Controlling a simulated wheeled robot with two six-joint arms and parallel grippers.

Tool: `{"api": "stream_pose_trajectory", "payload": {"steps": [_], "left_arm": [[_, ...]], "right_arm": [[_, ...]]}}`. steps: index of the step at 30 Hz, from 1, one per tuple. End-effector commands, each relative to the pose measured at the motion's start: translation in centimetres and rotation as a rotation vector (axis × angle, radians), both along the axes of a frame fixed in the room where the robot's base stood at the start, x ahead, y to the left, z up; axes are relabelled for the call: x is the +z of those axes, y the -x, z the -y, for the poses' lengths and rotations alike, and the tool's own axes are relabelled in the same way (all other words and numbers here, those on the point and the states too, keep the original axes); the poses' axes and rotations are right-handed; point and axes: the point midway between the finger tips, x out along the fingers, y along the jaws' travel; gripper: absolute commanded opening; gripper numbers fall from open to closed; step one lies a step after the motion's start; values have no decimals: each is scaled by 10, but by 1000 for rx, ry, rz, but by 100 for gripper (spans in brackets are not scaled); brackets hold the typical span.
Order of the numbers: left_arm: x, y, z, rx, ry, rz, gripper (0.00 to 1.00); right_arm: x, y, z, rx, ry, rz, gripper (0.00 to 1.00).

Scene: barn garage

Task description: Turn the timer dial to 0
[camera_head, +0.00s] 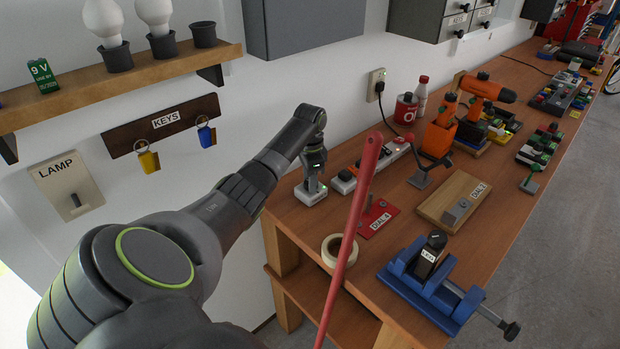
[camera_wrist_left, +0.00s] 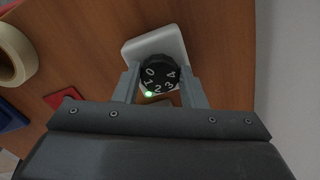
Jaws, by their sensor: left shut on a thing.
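The timer is a small white box (camera_head: 309,196) on the workbench near its left edge; it also shows in the left wrist view (camera_wrist_left: 155,45). Its round black dial (camera_wrist_left: 160,74) carries white numbers 0 to 4. The 0 is at the dial's upper left, 1 and 2 are at the lower side, and 3 and 4 are at the right. A green light glows at the lower edge, close to the 1 and 2. My left gripper (camera_head: 313,180) is above the box, its fingers (camera_wrist_left: 161,88) shut on the dial from both sides. My right gripper is out of view.
A tape roll (camera_head: 339,251), a red plate marked DIAL 4 (camera_head: 377,218) and a blue vise (camera_head: 430,285) are nearer. A long red pole (camera_head: 349,235) crosses in front of the bench.

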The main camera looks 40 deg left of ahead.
Motion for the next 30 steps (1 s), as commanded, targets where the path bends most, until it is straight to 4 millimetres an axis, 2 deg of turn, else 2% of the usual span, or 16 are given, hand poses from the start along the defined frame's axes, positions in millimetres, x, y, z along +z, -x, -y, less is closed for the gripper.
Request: {"api": "stream_pose_trajectory", "payload": {"steps": [11, 21, 30], "left_arm": [[6, 0, 1, 195, 3, -1, 15], [6, 0, 2, 514, 3, 0, 15], [4, -1, 3, 780, 1, 1, 15]], "right_arm": [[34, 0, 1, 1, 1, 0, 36], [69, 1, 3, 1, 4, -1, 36], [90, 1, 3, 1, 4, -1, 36]]}}
